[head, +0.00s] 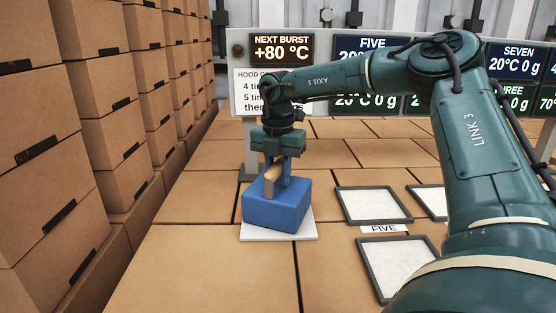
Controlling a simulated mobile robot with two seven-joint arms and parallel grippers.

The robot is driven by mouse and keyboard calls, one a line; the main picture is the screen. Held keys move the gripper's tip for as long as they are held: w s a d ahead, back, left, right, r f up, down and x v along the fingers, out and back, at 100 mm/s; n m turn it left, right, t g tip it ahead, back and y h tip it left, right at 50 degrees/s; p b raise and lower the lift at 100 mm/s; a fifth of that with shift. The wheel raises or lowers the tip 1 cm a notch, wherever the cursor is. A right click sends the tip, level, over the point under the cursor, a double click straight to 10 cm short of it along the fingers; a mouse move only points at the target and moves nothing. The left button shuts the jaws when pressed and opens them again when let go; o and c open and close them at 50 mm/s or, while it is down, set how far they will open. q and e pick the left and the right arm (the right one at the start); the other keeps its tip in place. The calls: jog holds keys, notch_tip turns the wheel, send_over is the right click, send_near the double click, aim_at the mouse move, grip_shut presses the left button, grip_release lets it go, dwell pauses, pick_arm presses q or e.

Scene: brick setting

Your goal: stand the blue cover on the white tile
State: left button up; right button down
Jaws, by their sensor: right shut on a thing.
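The blue cover (277,210) is a box shape, upright, over the white tile (306,236) at the middle left of the head view. The tile's front and right edges show below it; the rest of the tile is hidden. I cannot tell whether the cover touches the tile or hangs just above it. My right gripper (276,180) points down from above and is shut on the top of the blue cover. My left gripper is not in view.
Stacked brown boxes (45,150) wall the left side. A sign reading "NEXT BURST +80 °C" (282,48) and dark display panels stand behind. Brown floor in front is clear.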

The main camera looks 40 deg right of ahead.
jog(key=shift+w+a+r, duration=0.1)
jog(key=shift+r, duration=0.1)
jog(key=shift+f, duration=0.1)
jog(key=c, duration=1.6)
grip_release()
jog(key=shift+f, duration=0.25)
jog(key=o, duration=0.4)
jog(key=shift+r, duration=0.15)
notch_tip(320, 180, up, 12)
jog(key=shift+r+b, duration=0.1)
jog(key=shift+b, duration=0.5)
jog(key=shift+s, duration=0.25)
